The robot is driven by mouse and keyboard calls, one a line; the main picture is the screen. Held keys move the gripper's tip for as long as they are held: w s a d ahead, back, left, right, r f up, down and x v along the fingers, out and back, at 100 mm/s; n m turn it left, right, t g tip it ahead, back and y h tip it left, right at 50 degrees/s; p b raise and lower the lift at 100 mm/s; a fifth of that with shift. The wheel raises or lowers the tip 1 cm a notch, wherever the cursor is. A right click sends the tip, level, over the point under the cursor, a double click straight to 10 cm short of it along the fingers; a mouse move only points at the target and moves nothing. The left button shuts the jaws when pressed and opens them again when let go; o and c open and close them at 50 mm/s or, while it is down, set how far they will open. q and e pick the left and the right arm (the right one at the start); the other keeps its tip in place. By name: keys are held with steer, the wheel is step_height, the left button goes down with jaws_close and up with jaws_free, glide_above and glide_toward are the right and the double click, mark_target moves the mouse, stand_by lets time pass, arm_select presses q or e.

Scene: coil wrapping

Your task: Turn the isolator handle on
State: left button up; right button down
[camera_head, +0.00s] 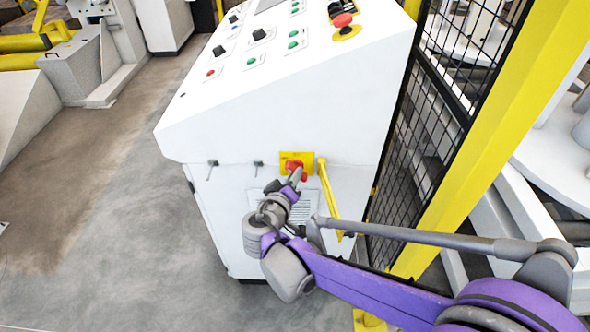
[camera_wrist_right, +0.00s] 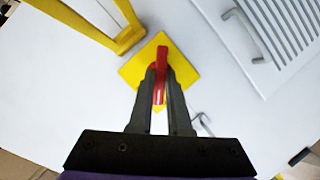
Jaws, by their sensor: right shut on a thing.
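The isolator handle (camera_head: 293,165) is red and sits on a yellow square plate (camera_head: 308,157) on the front of the white control cabinet. In the right wrist view the handle (camera_wrist_right: 161,72) stands between my fingertips, with the yellow plate (camera_wrist_right: 183,62) behind it. My right gripper (camera_head: 296,176) reaches the handle from below, and in the wrist view my right gripper (camera_wrist_right: 160,80) is shut on it. The fingers hide part of the handle. My left gripper is in neither view.
The white cabinet (camera_head: 250,130) has a sloped panel with buttons and a red emergency stop (camera_head: 342,20). A yellow bar (camera_head: 328,195) stands just right of the plate. A black mesh fence (camera_head: 425,130) and yellow post (camera_head: 490,110) are to the right. Floor at left is clear.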

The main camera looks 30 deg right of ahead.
steer(key=shift+s+d+r+m+t+y+p, duration=0.15)
steer(key=shift+m+t+y+p, duration=0.25)
steer(key=shift+m+y+p, duration=0.85)
steer(key=shift+d+m+t+y+p, duration=0.1)
steer(key=shift+m+t+y+p, duration=0.45)
steer(key=shift+m+p, duration=0.8)
steer(key=shift+m, duration=0.4)
steer(key=c, duration=0.9)
jaws_free()
steer(key=shift+o, duration=0.2)
steer(key=shift+g, duration=0.25)
steer(key=shift+s, duration=0.1)
steer(key=p+v, duration=0.1)
steer(key=v, duration=0.9)
steer(key=shift+s+r+p, duration=0.15)
steer(key=shift+s+p, duration=0.15)
steer(key=shift+p, duration=0.05)
steer(key=shift+a, duration=0.1)
